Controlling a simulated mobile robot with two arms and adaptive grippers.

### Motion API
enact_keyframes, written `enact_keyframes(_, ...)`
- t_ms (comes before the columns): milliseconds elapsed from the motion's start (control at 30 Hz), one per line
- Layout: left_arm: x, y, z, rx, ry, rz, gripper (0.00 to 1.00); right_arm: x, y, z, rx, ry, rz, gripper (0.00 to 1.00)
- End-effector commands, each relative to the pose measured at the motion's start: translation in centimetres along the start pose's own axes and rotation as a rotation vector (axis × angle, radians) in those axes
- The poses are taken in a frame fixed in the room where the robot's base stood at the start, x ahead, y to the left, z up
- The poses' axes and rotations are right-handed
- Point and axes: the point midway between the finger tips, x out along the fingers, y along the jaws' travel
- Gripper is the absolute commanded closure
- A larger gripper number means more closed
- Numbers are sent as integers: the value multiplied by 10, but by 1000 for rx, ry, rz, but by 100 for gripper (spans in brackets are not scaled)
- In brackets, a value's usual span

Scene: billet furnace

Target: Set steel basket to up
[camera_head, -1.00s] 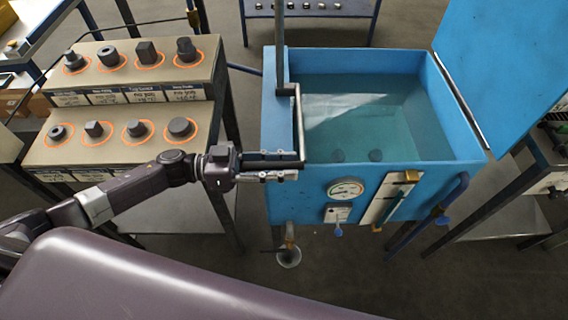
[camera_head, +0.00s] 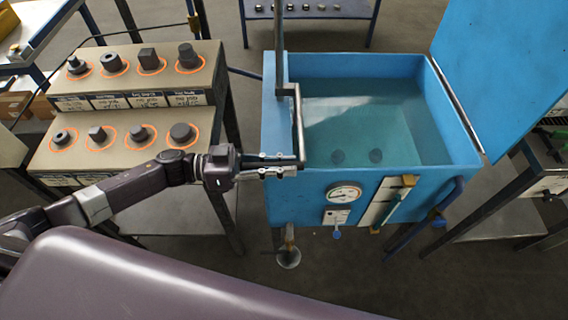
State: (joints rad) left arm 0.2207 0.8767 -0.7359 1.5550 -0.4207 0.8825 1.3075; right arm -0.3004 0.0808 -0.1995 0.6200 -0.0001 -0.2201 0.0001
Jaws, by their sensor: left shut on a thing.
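The blue tank (camera_head: 283,192) is full of clear water, with its lid (camera_head: 500,70) raised at the right. A grey crank-like handle (camera_head: 299,122) comes off the upright post (camera_head: 279,45) at the tank's left rim and runs down to the front left corner. My left gripper (camera_head: 283,165) is shut on the lower end of this handle, at the tank's front rim. I cannot make out the steel basket clearly. My right gripper is not in view.
A stepped rack (camera_head: 120,120) with several dark metal parts in orange rings stands at the left. A gauge (camera_head: 344,192) and a valve pipe (camera_head: 440,208) are on the tank's front. A metal table (camera_head: 500,210) stands at the right. The floor before the tank is clear.

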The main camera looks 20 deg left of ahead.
Motion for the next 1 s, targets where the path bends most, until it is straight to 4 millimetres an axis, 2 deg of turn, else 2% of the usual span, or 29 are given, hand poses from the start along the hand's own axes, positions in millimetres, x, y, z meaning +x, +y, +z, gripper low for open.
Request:
enact_keyframes(33,0,3,-30,8,13,2,100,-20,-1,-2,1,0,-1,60)
enact_keyframes(500,0,27,-149,10,18,3,100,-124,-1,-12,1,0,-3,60)
enact_keyframes(700,0,34,-185,10,18,4,100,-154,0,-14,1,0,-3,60)
enact_keyframes(1000,0,39,-211,8,19,3,100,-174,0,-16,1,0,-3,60)
